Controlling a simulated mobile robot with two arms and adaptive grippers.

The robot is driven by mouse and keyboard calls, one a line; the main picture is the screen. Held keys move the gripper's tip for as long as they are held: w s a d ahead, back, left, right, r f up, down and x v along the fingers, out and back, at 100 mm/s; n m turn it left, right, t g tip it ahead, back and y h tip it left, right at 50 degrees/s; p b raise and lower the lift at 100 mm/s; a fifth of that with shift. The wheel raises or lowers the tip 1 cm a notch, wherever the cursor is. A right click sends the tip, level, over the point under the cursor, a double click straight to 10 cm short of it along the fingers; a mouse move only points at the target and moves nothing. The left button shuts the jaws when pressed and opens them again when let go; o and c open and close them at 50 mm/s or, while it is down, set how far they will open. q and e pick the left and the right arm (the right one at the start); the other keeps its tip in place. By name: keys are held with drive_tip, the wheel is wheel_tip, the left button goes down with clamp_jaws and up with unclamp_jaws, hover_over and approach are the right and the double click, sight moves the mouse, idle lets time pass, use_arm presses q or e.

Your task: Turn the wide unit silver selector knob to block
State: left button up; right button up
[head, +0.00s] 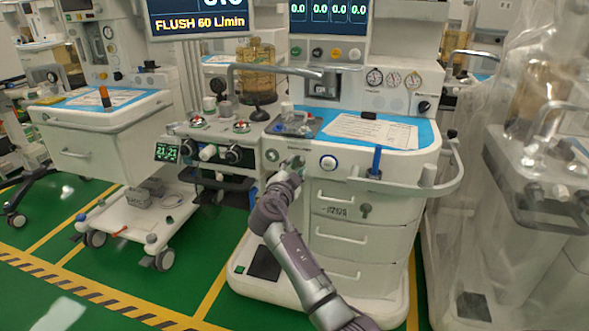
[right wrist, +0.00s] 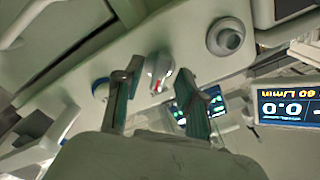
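The silver selector knob (right wrist: 158,68) has an elongated grip with a red mark. In the right wrist view it sits on the pale front panel, between and beyond my fingertips. My right gripper (right wrist: 155,90) is open, with a gap to the knob on either side. In the head view my right gripper (head: 293,164) is at the front panel of the white wide unit (head: 400,160) and hides the selector knob. The label positions around the knob are too small to read. My left gripper is not in view.
On the same panel a blue-ringed button (head: 328,162) is right of my gripper and a round grey knob (head: 272,155) is left of it. A handrail (head: 420,188) curves around the unit's right side. A plastic-draped cart (head: 540,180) stands at right, another cart (head: 100,115) at left.

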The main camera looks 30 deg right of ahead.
clamp_jaws()
